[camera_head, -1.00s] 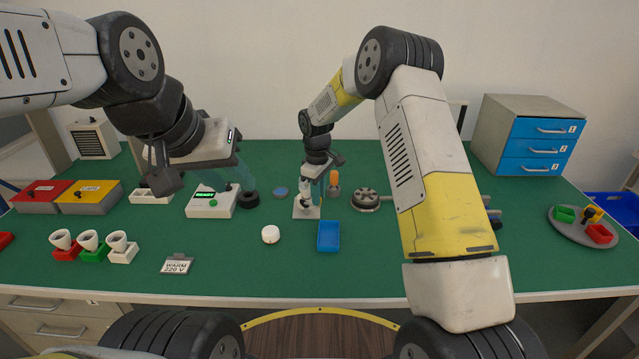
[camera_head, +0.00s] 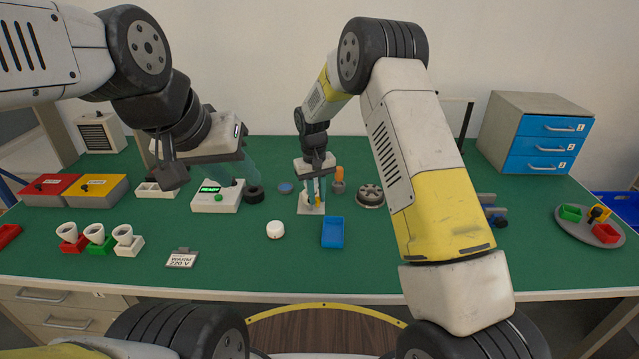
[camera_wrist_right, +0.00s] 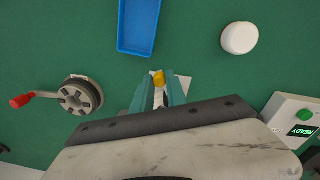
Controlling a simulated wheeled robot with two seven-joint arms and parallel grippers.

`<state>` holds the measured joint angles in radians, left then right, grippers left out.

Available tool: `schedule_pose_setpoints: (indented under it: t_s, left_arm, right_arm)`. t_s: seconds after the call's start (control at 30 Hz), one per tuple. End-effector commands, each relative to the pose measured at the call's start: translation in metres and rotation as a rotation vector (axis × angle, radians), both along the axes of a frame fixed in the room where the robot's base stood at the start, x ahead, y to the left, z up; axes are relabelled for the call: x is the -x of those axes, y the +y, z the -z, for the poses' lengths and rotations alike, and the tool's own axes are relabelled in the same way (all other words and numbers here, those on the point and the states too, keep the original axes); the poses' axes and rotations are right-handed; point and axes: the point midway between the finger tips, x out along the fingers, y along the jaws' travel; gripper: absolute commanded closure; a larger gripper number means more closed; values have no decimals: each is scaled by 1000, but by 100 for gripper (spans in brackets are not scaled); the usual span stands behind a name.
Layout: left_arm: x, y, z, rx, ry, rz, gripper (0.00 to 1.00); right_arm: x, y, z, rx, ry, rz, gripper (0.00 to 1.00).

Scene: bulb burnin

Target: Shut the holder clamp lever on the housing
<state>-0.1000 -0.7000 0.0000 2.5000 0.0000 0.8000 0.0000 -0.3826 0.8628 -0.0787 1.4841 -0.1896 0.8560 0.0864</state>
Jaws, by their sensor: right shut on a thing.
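The white holder housing (camera_head: 311,208) stands mid-table in the head view, largely hidden by my right gripper. Its pale base (camera_wrist_right: 184,86) shows behind the fingers in the right wrist view. My right gripper (camera_head: 317,199) points down over it. Its teal fingers (camera_wrist_right: 160,92) are shut on a small yellow-tipped piece (camera_wrist_right: 158,78), which looks like the clamp lever (camera_head: 318,191). The lever's exact angle is hard to tell. My left gripper (camera_head: 236,177) hangs over the tester with the READY display (camera_head: 214,199); its fingers look apart and empty.
A blue tray (camera_head: 333,232) and a white round cap (camera_head: 275,230) lie in front of the housing. A round grey device (camera_head: 369,194) with a red-handled crank (camera_wrist_right: 22,101) and an orange-topped item (camera_head: 339,181) stand close to its right.

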Motion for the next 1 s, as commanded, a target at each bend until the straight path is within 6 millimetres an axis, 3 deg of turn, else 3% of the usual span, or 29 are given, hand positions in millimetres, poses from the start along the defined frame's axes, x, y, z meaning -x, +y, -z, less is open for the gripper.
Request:
schedule_pose_setpoints:
  t_s: [0.5, 0.53, 0.63, 1.0]
  left_arm:
    - [0, 0, 0, 0, 0, 0, 64]
    - [0, 0, 0, 0, 0, 0, 64]
    - [0, 0, 0, 0, 0, 0, 64]
    - [0, 0, 0, 0, 0, 0, 64]
  right_arm:
    - [-1, 2, -1, -2, -3, 22, 100]
    - [-1, 2, -1, -3, -4, 22, 80]
    - [-1, 2, -1, -2, -3, 22, 61]
    - [0, 1, -4, -1, -3, 22, 60]
